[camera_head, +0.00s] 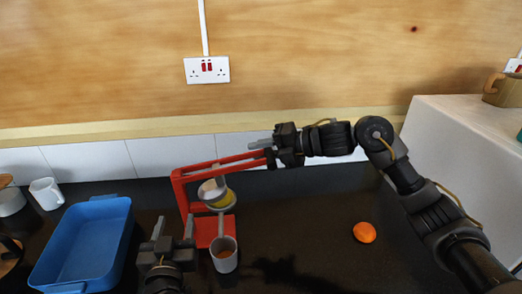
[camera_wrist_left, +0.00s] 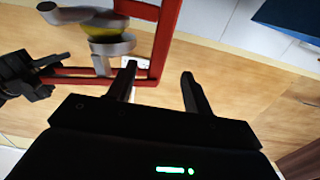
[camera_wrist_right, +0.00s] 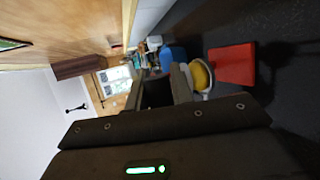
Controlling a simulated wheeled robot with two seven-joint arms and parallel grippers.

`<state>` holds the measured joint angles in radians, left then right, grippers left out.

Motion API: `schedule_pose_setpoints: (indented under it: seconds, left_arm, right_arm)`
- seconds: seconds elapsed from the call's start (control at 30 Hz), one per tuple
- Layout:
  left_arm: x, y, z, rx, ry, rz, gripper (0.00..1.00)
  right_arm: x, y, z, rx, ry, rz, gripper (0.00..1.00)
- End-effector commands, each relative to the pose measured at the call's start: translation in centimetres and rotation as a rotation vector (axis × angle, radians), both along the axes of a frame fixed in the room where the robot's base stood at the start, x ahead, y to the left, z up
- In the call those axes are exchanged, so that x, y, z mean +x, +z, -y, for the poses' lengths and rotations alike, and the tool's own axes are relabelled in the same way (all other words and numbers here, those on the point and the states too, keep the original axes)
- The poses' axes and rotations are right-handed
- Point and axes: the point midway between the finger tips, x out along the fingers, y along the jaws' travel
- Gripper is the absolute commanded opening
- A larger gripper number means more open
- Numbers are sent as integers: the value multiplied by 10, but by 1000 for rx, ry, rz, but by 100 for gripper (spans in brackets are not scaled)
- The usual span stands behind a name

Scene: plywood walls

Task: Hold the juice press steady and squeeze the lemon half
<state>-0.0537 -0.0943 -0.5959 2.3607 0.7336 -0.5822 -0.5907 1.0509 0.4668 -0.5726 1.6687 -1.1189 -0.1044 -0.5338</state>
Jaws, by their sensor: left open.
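The red juice press (camera_head: 180,196) stands on the dark counter, its lever reaching right to my right gripper (camera_head: 262,151). The yellow lemon half (camera_head: 225,200) sits at the press's pale metal cup, above a grey mug (camera_head: 224,261) at the red base. The lemon half also shows in the right wrist view (camera_wrist_right: 199,76). My right gripper has the lever's dark handle (camera_wrist_right: 157,93) between its fingers and appears shut on it. My left gripper (camera_head: 173,227) is open and empty in front of the press, left of the mug. In the left wrist view, its fingers (camera_wrist_left: 160,90) appear near the red frame.
A blue tray (camera_head: 124,222) lies left of my left gripper. A white mug (camera_head: 46,193) stands behind it. A white raised unit (camera_head: 455,140) bounds the right side.

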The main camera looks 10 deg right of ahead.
Motion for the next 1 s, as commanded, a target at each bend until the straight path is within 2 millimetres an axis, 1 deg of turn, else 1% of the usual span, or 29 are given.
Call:
schedule_pose_setpoints:
  seconds: [0.03,0.17,0.43,0.57,0.67,0.9,1.0]
  left_arm:
    - [0,0,0,0,0,0,51]
    - [0,0,0,0,0,0,51]
    - [0,0,0,0,0,0,51]
    - [0,0,0,0,0,0,51]
    - [0,0,0,0,0,0,51]
    - [0,0,0,0,0,0,51]
    - [0,0,0,0,0,0,51]
  right_arm:
    - [0,-1,0,-2,2,-1,30]
    - [0,-1,0,-1,0,-2,47]
    - [0,0,0,1,0,-1,47]
    - [-3,3,8,1,0,2,47]
    - [-9,9,23,-2,-1,2,47]
    - [-28,26,67,-1,-3,1,47]
    - [-35,32,82,-2,-2,1,47]
